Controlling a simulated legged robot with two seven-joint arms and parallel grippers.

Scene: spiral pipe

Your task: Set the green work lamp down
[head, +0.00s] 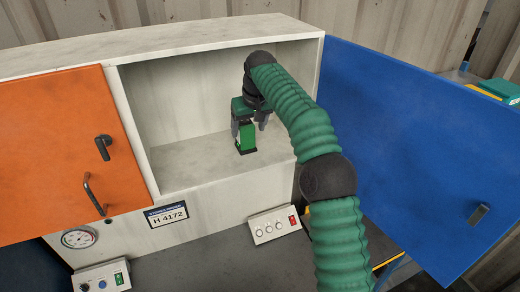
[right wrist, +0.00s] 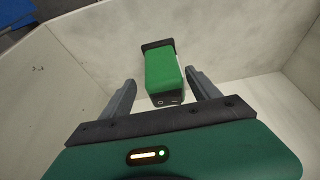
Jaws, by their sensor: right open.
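The green work lamp (head: 246,138) stands upright on the floor of the open cabinet compartment, its black base on the surface. In the right wrist view the lamp (right wrist: 163,75) lies between and just beyond the two grey fingers. My right gripper (head: 249,126) reaches down from above, at the lamp's upper part. Its jaws (right wrist: 160,95) are open, with a visible gap between the lamp and each finger. The left gripper is not in either view.
The white cabinet (head: 230,30) has an orange door (head: 50,150) at the left and a blue door (head: 400,140) swung open at the right. A side wall of the compartment (right wrist: 50,95) is near the gripper. A switch box (head: 273,225) sits below the opening. The compartment floor left of the lamp is clear.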

